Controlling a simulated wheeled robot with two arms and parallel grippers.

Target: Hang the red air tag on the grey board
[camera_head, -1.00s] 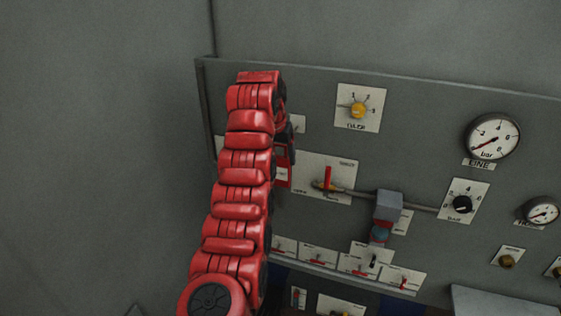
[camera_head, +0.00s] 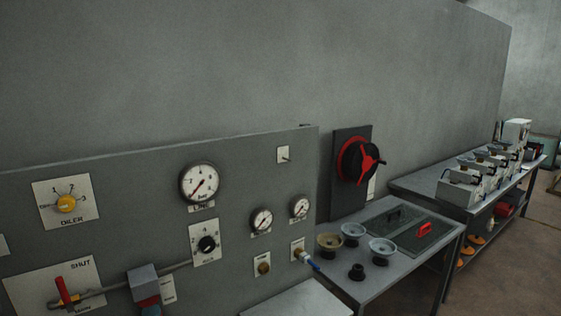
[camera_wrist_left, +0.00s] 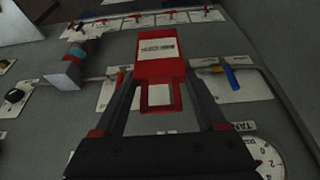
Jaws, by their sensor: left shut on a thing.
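The red air tag (camera_wrist_left: 157,68) shows in the left wrist view, with a white label and a rectangular opening near the gripper. My left gripper (camera_wrist_left: 160,82) is shut on it, with a dark finger along each side. The grey board (camera_head: 120,178) fills the lower left of the head view, and its surface lies behind the tag in the wrist view. A small white plate with a short peg (camera_head: 284,154) is at the board's upper right. Whether the tag touches the board cannot be told. Neither gripper shows in the head view.
The board carries gauges (camera_head: 201,182), a yellow oiler knob (camera_head: 66,204), a black knob (camera_head: 207,243) and a red-handled valve (camera_head: 66,294). A metal table (camera_head: 380,290) with bowls stands right of it.

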